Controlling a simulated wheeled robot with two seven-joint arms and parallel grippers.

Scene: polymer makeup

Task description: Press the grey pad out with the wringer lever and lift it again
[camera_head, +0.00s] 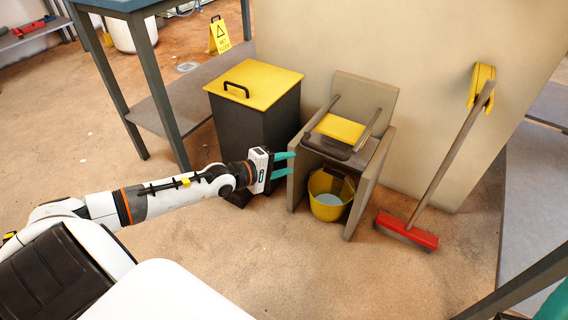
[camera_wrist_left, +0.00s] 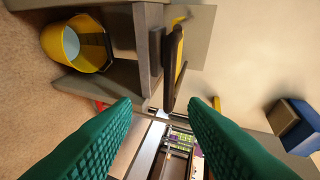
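The wringer stands as a grey-brown stand (camera_head: 363,190) with a tilted back panel. It bears a yellow plate (camera_head: 340,128) between two grey bars, over a dark grey flat piece (camera_head: 327,146). I cannot tell whether that piece is the grey pad or which bar is the lever. A yellow bucket (camera_head: 327,207) with pale blue inside stands under it; it also shows in the left wrist view (camera_wrist_left: 88,55). My left gripper (camera_head: 290,163) has teal fingers, open and empty, just left of the stand; the fingers also show apart in the left wrist view (camera_wrist_left: 160,103).
A dark bin (camera_head: 257,125) with a yellow lid (camera_head: 262,80) stands close left of the wringer, behind my left gripper. A red-headed broom (camera_head: 407,230) leans on the wall at right. A table leg (camera_head: 167,100) is at left. The floor in front is clear.

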